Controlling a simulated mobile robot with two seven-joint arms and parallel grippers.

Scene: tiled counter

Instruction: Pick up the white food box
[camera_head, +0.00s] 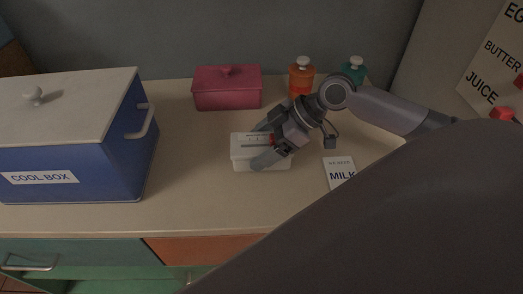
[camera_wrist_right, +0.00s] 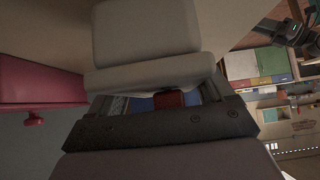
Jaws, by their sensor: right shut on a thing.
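The white food box (camera_head: 242,161) is on the middle part of the counter in the head view, a low pale box with a lid and dark markings on top. My right gripper (camera_head: 262,144) reaches down over it from the right and is shut on it, its fingers covering part of the lid and front. In the right wrist view the box (camera_wrist_right: 147,30) fills the upper middle, upside down, with its wider lid towards my gripper. I cannot tell whether its base is clear of the counter. My left gripper is not in the head view.
A blue cool box (camera_head: 75,155) stands at the left. A pink lidded box (camera_head: 227,92) is behind the food box. An orange jar (camera_head: 300,80) and a teal jar (camera_head: 353,72) stand at the back. A milk card (camera_head: 339,170) lies right of my gripper. The counter's front (camera_head: 200,210) is clear.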

